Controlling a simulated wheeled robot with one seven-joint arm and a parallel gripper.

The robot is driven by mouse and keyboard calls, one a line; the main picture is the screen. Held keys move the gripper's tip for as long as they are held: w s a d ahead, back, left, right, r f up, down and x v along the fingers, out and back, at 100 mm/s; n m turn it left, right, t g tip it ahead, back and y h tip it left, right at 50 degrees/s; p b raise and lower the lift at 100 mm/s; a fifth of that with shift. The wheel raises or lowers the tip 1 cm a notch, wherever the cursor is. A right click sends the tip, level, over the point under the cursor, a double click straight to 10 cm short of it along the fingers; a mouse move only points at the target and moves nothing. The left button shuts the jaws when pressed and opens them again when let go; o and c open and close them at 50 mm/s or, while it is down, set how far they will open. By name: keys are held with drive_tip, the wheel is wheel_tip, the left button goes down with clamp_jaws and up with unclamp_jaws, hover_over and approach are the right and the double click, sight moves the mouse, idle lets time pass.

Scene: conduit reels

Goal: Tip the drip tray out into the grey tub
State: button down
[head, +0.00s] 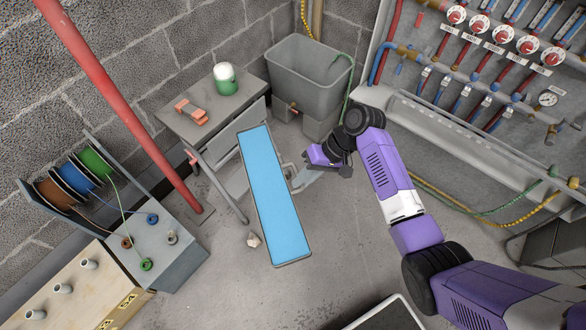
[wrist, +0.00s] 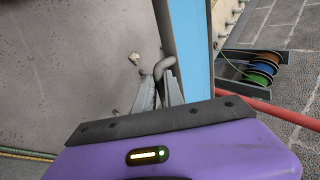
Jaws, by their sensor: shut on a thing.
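The drip tray (head: 290,250) is long and narrow, with a thin grey rim and a flat light-blue inside; I cannot tell whether that blue is liquid. My gripper (head: 298,181) is at the tray's right long side, near mid-length. In the wrist view, my gripper (wrist: 161,88) has its two fingers closed about a bent grey handle on the side of the drip tray (wrist: 195,45). The tray looks roughly level and seems held above the floor. The grey tub (head: 308,84) stands at the back by the wall, beyond the tray's far end.
A grey cart (head: 180,125) with a green-and-white can (head: 225,78) and an orange item (head: 191,111) stands left of the tub. A red pole (head: 120,110) rises at left. Cable reels (head: 75,178) stand further left. A valve panel (head: 480,60) covers the right wall.

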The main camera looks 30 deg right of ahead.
drive_tip(key=s+d+f+m+t+h+p, duration=0.2)
drive_tip(key=s+d+m+t+h+p, duration=0.3)
drive_tip(key=s+d+m+h+p, duration=1.2)
drive_tip(key=s+d+r+m+g+y+b, duration=0.1)
drive_tip(key=s+d+m+y+b, duration=0.1)
drive_tip(key=d+m, duration=0.3)
drive_tip(key=s+d+r+m+g+y+b, duration=0.1)
drive_tip(key=s+d+m, duration=0.3)
drive_tip(key=d, duration=0.4)
drive_tip(key=shift+r+m+y+b, duration=0.5)
drive_tip(key=shift+b, duration=0.3)
